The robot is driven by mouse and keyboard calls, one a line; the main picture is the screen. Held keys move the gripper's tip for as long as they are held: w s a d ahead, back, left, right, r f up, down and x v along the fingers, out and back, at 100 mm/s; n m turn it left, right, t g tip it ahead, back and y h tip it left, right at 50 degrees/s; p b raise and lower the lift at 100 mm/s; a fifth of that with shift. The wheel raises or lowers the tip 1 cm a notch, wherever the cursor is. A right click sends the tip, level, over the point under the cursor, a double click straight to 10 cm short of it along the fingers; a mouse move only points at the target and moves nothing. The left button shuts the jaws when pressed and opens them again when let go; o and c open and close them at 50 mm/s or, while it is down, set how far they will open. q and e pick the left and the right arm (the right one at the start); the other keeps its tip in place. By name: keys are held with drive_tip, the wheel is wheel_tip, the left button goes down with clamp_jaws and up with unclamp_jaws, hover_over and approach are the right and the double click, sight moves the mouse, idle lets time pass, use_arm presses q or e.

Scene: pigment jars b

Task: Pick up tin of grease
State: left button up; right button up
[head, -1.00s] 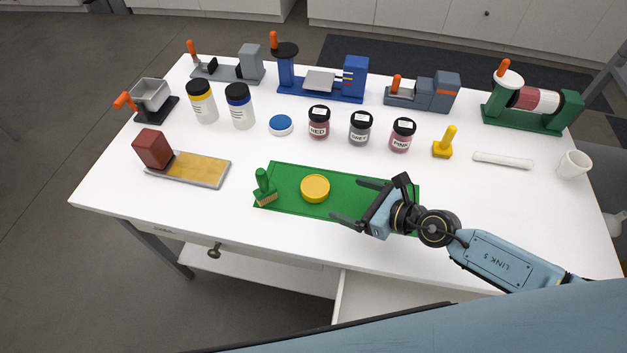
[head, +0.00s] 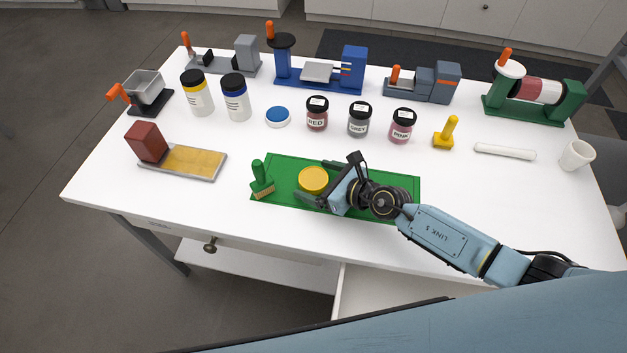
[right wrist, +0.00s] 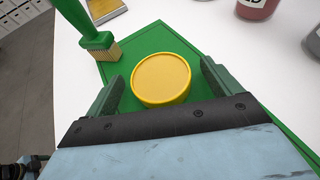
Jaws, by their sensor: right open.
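The tin of grease looks to be the round yellow tin (head: 313,179) lying flat on the green mat (head: 400,208). It also shows in the right wrist view (right wrist: 161,78), between the open fingers. My right gripper (head: 316,182) is open, with a finger on either side of the tin and a gap on each side. In the right wrist view the right gripper (right wrist: 160,85) has its palm close below the tin. My left gripper is not in view.
A green-handled brush (head: 261,182) stands on the mat just left of the tin. Jars labelled red (head: 317,116), grey (head: 359,121) and pink (head: 402,128) stand behind the mat. A yellow stamp-like tool (head: 445,136) is farther right. The front right tabletop is clear.

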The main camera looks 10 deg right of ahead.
drive_tip(key=c, duration=1.2)
